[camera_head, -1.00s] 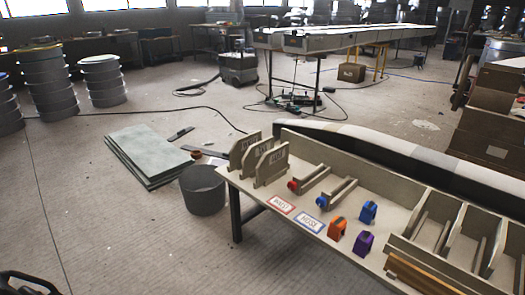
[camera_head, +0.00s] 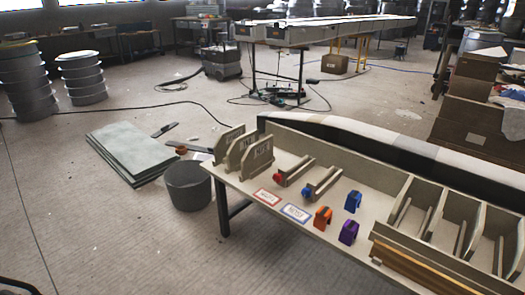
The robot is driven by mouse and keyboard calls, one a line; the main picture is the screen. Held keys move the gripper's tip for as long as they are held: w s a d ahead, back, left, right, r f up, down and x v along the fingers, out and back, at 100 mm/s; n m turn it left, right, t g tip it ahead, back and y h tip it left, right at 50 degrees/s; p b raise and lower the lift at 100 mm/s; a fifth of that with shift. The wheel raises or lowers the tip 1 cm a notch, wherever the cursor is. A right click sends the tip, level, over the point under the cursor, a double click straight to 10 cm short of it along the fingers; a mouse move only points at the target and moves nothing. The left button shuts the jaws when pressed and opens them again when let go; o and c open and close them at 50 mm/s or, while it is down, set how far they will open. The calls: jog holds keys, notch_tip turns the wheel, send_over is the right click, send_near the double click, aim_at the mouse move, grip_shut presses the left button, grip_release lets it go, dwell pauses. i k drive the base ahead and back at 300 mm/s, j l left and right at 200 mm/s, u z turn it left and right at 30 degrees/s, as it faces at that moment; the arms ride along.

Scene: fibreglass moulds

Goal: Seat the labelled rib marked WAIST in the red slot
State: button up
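Three upright, tan, round-topped ribs stand in a row at the left end of the table: a back one (camera_head: 228,140), a middle one (camera_head: 239,149) and a front one (camera_head: 257,155). Each bears a label too small to read surely, so I cannot tell which is WAIST. To their right, a slot of two wooden rails with a red end (camera_head: 277,177) looks empty. Beside it is a similar slot with a blue end (camera_head: 306,192). A red-bordered card (camera_head: 266,198) and a blue-bordered card (camera_head: 295,212) lie in front. My gripper is not recognisable in view.
Orange (camera_head: 322,217), blue (camera_head: 353,201) and purple (camera_head: 348,232) blocks stand on the table (camera_head: 285,232). Divided wooden bays (camera_head: 432,214) fill its right side. A grey bin (camera_head: 187,186) and stacked sheets (camera_head: 133,152) are on the floor at left. A dark shape enters the lower left corner.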

aim_at(305, 136)
jog(key=z, duration=1.35)
jog(key=u, duration=1.45)
jog(key=i+j, duration=0.15)
jog(key=i, duration=0.45)
jog(key=i+j, duration=0.2)
jog(key=i, duration=0.4)
jog(key=i+j+u, duration=0.1)
jog(key=i, duration=0.45)
jog(key=i+j, duration=0.15)
jog(key=i, duration=0.45)
